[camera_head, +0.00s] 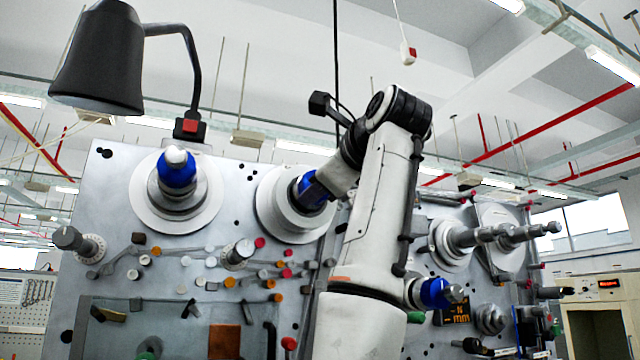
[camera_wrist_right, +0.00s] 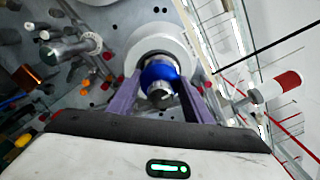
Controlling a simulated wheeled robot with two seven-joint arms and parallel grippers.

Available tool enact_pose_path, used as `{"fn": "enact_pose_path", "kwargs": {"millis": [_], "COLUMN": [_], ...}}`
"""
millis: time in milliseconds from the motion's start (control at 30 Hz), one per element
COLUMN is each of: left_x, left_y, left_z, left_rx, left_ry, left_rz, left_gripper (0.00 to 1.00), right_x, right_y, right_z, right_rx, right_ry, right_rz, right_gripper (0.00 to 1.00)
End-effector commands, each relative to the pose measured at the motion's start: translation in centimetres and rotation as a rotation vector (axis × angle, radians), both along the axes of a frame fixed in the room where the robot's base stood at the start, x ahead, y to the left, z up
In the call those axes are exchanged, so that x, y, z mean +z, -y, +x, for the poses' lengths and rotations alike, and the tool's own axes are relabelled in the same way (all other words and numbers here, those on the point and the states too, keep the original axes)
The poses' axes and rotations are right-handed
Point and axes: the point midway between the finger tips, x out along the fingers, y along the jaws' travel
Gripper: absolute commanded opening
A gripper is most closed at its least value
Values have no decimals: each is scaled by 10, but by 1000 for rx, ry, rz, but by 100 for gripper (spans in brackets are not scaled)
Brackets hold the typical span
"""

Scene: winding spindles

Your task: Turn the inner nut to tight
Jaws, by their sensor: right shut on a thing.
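The inner blue nut (camera_head: 309,192) sits on the metal spindle at the centre of the right-hand of two large pale discs (camera_head: 275,207). My right gripper (camera_head: 318,190) reaches it from the right and is shut on it. In the right wrist view the blue nut (camera_wrist_right: 160,72) lies between the two purple-grey fingers of my right gripper (camera_wrist_right: 161,78), with a dark metal spindle end in front. The fingers partly hide the nut in the head view. Another blue nut (camera_head: 177,172) sits on the left disc's spindle, clear of the gripper. My left gripper is not in view.
A black lamp (camera_head: 100,60) hangs at upper left. The grey panel (camera_head: 120,205) carries levers and coloured knobs below the discs. Another blue collar (camera_head: 435,293) shows beside my right arm. Spindles (camera_head: 490,235) project at right. A red-and-white cylinder (camera_wrist_right: 275,88) shows in the wrist view.

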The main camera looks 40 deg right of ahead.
Motion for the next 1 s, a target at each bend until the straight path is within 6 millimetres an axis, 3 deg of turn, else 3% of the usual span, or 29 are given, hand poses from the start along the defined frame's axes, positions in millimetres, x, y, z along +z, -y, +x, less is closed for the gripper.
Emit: {"fn": "enact_pose_path", "kwargs": {"millis": [733,767,800,867,1000], "left_x": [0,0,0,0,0], "left_y": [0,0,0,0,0], "left_z": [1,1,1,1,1], "left_rx": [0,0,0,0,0], "left_ry": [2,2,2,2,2], "left_rz": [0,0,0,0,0], "left_gripper": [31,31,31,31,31], "right_x": [-3,-3,-3,-2,-2], "right_y": [0,0,0,0,0], "right_z": [1,1,1,1,1], "right_rx": [2,2,2,2,1], "right_ry": [12,12,13,14,15], "right_rz": [86,86,85,84,83], "right_gripper": [23,51,57,64,64]}}
